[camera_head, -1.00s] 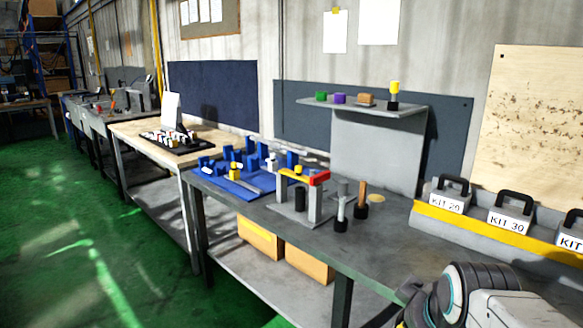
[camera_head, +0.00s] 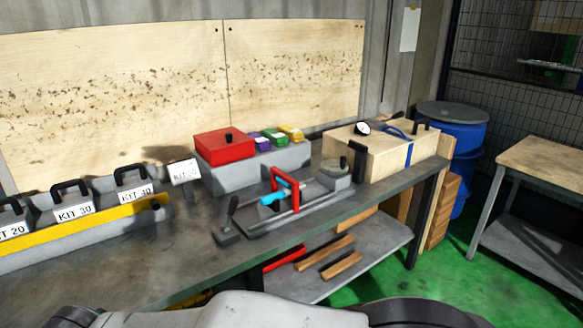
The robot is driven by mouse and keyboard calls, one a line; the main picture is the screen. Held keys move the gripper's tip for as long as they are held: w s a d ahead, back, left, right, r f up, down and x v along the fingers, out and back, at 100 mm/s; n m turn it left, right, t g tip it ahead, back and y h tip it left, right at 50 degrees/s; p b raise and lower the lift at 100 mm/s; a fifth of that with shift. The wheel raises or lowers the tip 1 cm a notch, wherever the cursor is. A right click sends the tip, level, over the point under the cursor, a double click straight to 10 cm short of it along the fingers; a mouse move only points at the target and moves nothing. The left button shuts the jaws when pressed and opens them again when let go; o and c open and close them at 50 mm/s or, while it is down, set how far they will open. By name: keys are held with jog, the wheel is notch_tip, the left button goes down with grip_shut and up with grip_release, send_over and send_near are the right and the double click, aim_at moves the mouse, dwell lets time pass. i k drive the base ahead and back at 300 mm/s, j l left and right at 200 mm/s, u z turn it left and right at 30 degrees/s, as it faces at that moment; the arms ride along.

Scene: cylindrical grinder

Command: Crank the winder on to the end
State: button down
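A grey bench fixture (camera_head: 268,226) stands on the bench near its front edge. It carries a red frame (camera_head: 293,194) and a cyan cylinder (camera_head: 270,198). I cannot tell for sure which of these is the winder. Parts of my own arm show along the bottom edge, apart from the fixture. My gripper's fingers are not in view.
A red box (camera_head: 224,147) and small coloured boxes sit behind the fixture. A wooden box (camera_head: 378,150) stands to the right. Several kit weights line a yellow-edged rack (camera_head: 100,222) at left. A blue drum (camera_head: 458,140) and another table (camera_head: 540,160) are at right.

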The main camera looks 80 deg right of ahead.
aim_at(330, 166)
jog(key=z, duration=1)
jog(key=k+l+z, duration=0.1)
jog(key=z, duration=0.35)
jog(key=l+z, duration=0.1)
jog(key=z, duration=0.9)
jog(key=l+z, duration=0.1)
jog(key=z, duration=0.4)
